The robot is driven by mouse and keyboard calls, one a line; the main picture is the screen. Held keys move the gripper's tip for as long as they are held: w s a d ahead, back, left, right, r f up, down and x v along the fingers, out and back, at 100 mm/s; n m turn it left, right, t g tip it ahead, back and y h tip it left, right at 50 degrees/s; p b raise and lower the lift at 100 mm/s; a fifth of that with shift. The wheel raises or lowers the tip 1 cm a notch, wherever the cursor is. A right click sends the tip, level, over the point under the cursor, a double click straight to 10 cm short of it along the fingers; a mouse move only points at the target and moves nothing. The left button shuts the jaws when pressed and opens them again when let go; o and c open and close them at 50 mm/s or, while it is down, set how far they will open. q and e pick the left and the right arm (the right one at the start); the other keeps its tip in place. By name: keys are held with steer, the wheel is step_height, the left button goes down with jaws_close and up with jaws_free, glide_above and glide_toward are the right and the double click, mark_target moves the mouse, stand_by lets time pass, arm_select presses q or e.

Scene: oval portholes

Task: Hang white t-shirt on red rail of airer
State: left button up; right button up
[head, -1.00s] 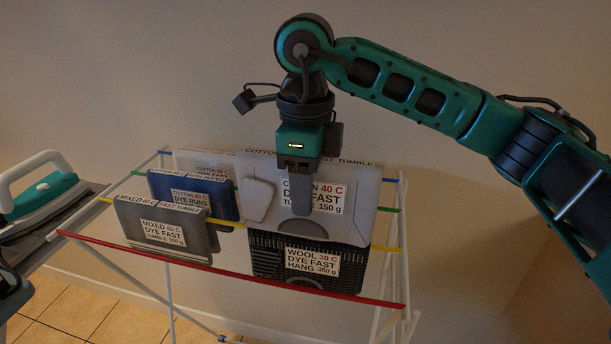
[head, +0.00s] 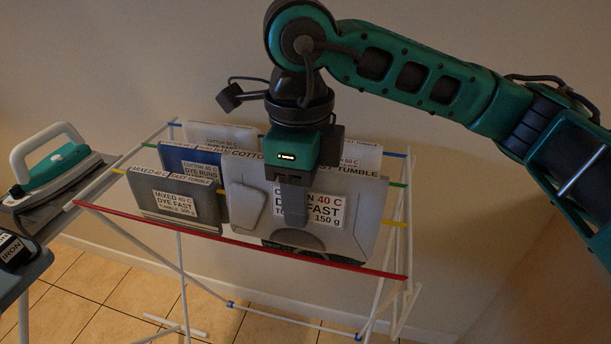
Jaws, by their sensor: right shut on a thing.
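The white t-shirt (head: 352,232), a flat pale piece with a label reading cotton 40 C, dye fast, 150 g, hangs upright from my right gripper (head: 292,208). The gripper is shut on it near the top middle. The red rail (head: 140,218) is the front rail of the white airer (head: 413,300) and slopes down to the right. The shirt is behind the rail in the picture, with its lower edge near the rail's right half. I cannot tell whether they touch. My left gripper is not in view.
A grey garment (head: 150,205) hangs left of the shirt, with a blue one (head: 178,160) behind it and pale ones (head: 215,132) at the back. The shirt hides the dark wool garment. An iron (head: 55,170) stands on a board at left.

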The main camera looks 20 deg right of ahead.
mark_target(299, 255)
steer(key=shift+s+a, duration=0.4)
steer(key=shift+s, duration=0.2)
steer(key=shift+s+a+f, duration=0.1)
steer(key=shift+s+f, duration=0.05)
steer(key=shift+f, duration=0.35)
steer(key=shift+f+b, duration=0.65)
steer(key=shift+b, duration=0.3)
steer(key=shift+f+b, duration=0.65)
steer(key=shift+b, duration=0.05)
step_height(299, 255, down, 2)
steer(key=shift+b, duration=0.95)
step_height(299, 255, down, 2)
steer(key=shift+b, duration=1)
steer(key=shift+f+b, duration=0.65)
steer(key=shift+f, duration=0.05)
steer(key=shift+f+b, duration=1.5)
steer(key=shift+f, duration=0.05)
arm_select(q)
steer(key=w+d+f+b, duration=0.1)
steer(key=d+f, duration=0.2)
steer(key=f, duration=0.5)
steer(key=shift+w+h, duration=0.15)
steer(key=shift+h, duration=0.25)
arm_select(e)
steer(key=shift+f, duration=0.55)
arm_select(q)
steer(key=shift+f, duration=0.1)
arm_select(e)
steer(key=o, duration=1.2)
